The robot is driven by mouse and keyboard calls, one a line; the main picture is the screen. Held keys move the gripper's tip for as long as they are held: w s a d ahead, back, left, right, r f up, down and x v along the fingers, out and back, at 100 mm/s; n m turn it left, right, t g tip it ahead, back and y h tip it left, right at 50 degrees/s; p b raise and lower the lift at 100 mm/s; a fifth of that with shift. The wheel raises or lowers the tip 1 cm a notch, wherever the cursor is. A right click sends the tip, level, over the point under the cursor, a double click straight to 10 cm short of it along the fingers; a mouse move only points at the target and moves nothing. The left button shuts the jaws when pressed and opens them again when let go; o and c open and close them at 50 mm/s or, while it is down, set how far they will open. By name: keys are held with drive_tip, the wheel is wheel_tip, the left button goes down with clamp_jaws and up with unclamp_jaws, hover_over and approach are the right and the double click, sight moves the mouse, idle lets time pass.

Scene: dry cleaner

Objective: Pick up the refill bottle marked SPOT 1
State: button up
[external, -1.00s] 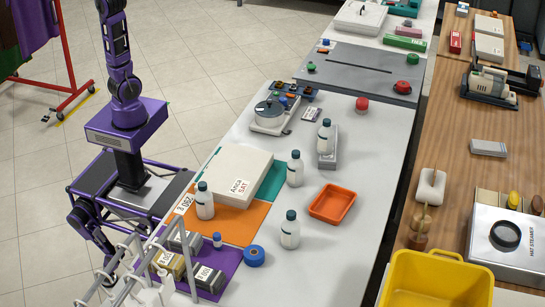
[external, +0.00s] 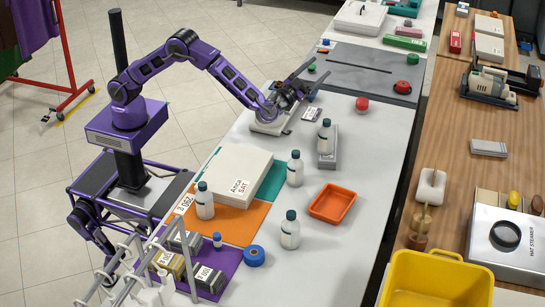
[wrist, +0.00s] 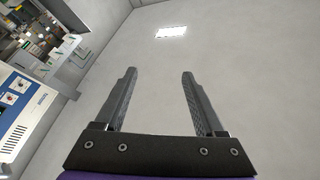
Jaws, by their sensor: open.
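Several white bottles with dark caps stand upright on the long table in the external view. One bottle (external: 205,204) is on the orange mat, one (external: 295,170) is right of the white box, one (external: 290,232) is nearer the front, and one (external: 325,138) is on a grey block. I cannot read SPOT 1 on any of them. My gripper (external: 314,74) is raised above the far part of the table, beyond the bottles and apart from them. In the wrist view its fingers (wrist: 158,75) are spread with nothing between them.
A white box (external: 236,176) lies by the orange mat (external: 232,226). An orange tray (external: 332,204), a blue tape roll (external: 254,256) and a red button (external: 362,104) are on the table. A scale (external: 268,122) sits below my gripper. The wrist view shows mostly bare wall or ceiling.

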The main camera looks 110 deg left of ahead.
drive_tip(key=w+d+f+m+t+h, duration=0.1)
drive_tip(key=d+f+m+t+h, duration=0.75)
drive_tip(key=m, duration=0.55)
drive_tip(key=m+g+h+b, duration=0.2)
drive_tip(key=m+g+h, duration=0.3)
drive_tip(key=m+h, duration=2.25)
approach(288, 211)
drive_tip(key=shift+w+d+r+m+y+p, duration=0.1)
drive_tip(key=shift+w+d+r+m+y, duration=0.4)
drive_tip(key=shift+w+d+m+y, duration=0.7)
drive_tip(key=shift+w+d+r+m+y+p, duration=0.15)
drive_tip(key=shift+w+d+r+m+y, duration=0.35)
drive_tip(key=shift+w+d+m+y, duration=0.7)
drive_tip(key=shift+w+d+r+m+y+p, duration=0.1)
drive_tip(key=shift+w+d+r+m+y, duration=0.4)
drive_tip(key=shift+w+d+m+y, duration=0.65)
drive_tip(key=shift+w, duration=0.1)
clamp_jaws()
drive_tip(key=shift+r, duration=0.1)
